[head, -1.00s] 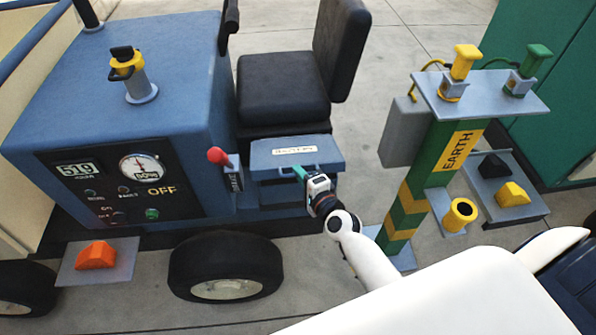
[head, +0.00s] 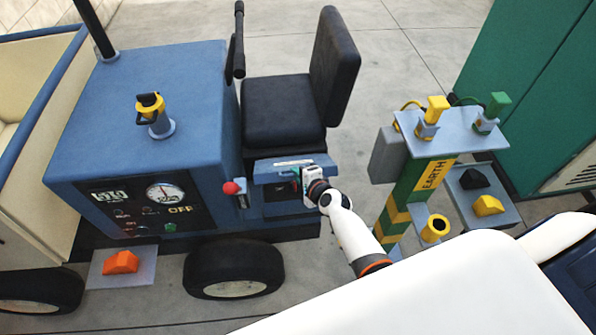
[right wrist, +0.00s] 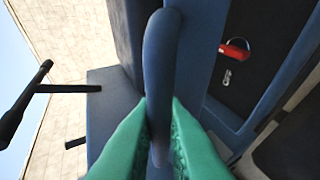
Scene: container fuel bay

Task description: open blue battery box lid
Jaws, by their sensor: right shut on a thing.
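The blue battery box (head: 262,208) sits on the vehicle's side, below the black seat. Its blue lid (head: 275,176) is tilted up at the front, with a dark gap under it, so it is partly open. My right gripper (head: 299,174) is at the lid's front edge. In the right wrist view its green fingers (right wrist: 158,115) are shut on the lid's dark blue handle (right wrist: 160,60). To the right there is a dark interior (right wrist: 268,50) with a red part (right wrist: 235,50) and a small metal piece. My left gripper is not in view.
The black seat (head: 285,108) stands right behind the box. A red-knobbed lever (head: 232,188) is just left of it. The green and yellow earth post (head: 415,190) stands to the right. A wheel (head: 235,266) is below. Grey floor is open behind the post.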

